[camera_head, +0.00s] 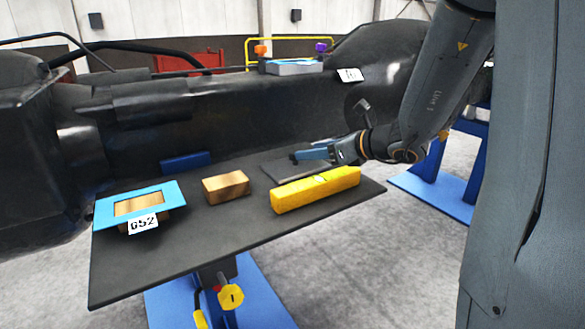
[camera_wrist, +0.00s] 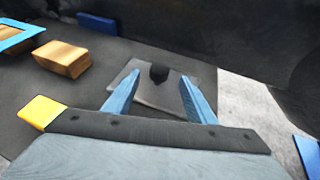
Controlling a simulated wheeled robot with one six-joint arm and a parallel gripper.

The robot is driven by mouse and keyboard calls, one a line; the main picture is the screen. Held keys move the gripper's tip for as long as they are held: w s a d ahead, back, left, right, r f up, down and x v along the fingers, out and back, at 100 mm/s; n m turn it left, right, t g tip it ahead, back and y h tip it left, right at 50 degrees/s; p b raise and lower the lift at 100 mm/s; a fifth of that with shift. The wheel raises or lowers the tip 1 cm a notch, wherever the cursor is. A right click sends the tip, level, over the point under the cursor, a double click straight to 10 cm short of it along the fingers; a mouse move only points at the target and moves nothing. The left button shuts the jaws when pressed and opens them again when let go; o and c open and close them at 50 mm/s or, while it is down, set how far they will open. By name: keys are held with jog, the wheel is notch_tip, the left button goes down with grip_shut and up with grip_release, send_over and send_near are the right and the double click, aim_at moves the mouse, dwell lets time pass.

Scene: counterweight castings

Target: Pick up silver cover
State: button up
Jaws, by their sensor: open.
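The silver cover looks like a flat grey plate (camera_head: 281,171) lying on the dark table, behind the yellow bar. In the wrist view the plate (camera_wrist: 157,96) lies ahead of my gripper, with a dark round knob (camera_wrist: 159,73) standing up from it. My gripper (camera_head: 298,156) is over the plate in the head view. In the wrist view my gripper (camera_wrist: 160,80) has its two blue fingers apart, one to each side of the knob, with nothing held. Whether the fingers touch the plate I cannot tell.
A yellow bar (camera_head: 316,189) lies just in front of the plate. A wooden block (camera_head: 226,187) and a blue frame (camera_head: 168,191) with a "G52" label (camera_head: 143,224) are to the left. A large dark casting (camera_head: 250,115) rises behind the table (camera_head: 200,245). The table's front middle is clear.

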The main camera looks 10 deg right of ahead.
aim_at(283, 170)
jog(key=x, duration=0.7)
jog(key=shift+w+a+f, duration=0.15)
jog(key=shift+a, duration=0.05)
jog(key=shift+c, duration=0.5)
jog(key=c, duration=1)
